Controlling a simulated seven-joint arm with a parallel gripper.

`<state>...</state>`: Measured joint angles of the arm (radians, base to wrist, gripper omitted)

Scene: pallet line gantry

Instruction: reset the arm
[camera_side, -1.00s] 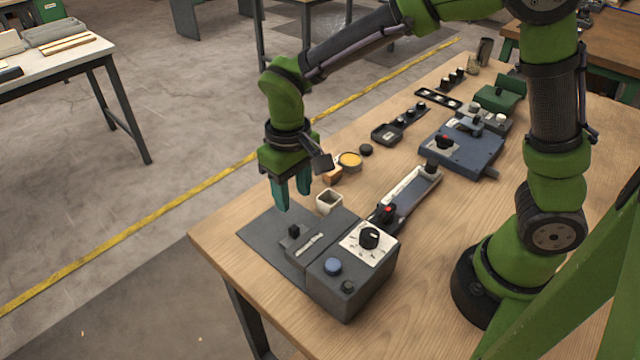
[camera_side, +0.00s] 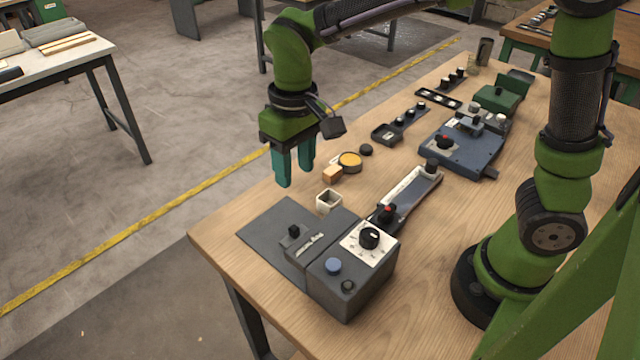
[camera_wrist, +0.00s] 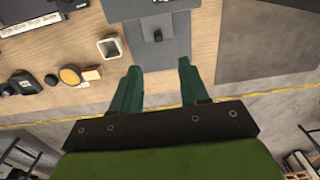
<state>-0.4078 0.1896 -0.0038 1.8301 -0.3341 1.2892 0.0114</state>
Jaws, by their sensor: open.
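My gripper (camera_side: 293,168) has two teal fingers and hangs pointing down above the far-left edge of the wooden table. It is open, with nothing between the fingers. In the wrist view the fingers (camera_wrist: 157,88) stand apart, with bare tabletop and floor behind them. Below and in front of it in the side view is a grey control box (camera_side: 345,283) with a black dial, a blue button and a flat plate (camera_side: 262,238) carrying a small black lever. The plate also shows in the wrist view (camera_wrist: 178,45).
A small white square cup (camera_side: 328,201), an orange block (camera_side: 332,174) and a round yellow-topped tin (camera_side: 350,160) stand near the gripper. A long tray (camera_side: 411,189) and a blue device (camera_side: 462,150) lie farther right.

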